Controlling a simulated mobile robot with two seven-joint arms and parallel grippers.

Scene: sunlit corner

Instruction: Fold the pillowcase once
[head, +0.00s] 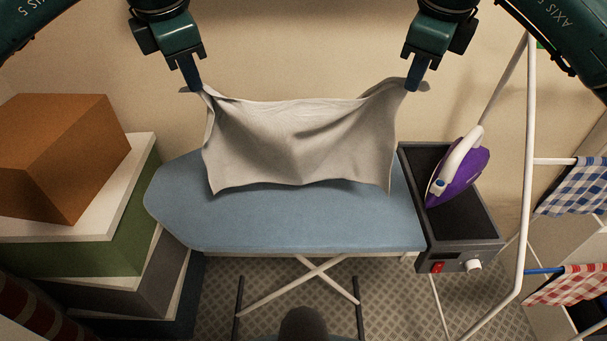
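The pillowcase (290,143) is a pale grey-white cloth, held up by its two upper corners above the blue ironing board (300,222). Its top edge sags between the grippers, and its lower edge hangs over or touches the board; I cannot tell which. My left gripper (194,88) is shut on the upper left corner. My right gripper (413,88) is shut on the upper right corner. The far part of the board is hidden behind the cloth.
A purple iron (461,176) stands on a dark station (460,235) at the board's right end. A white drying rack (525,180) with checked cloths (575,187) is at the right. Stacked boxes (70,160) stand at the left. The board's front strip is clear.

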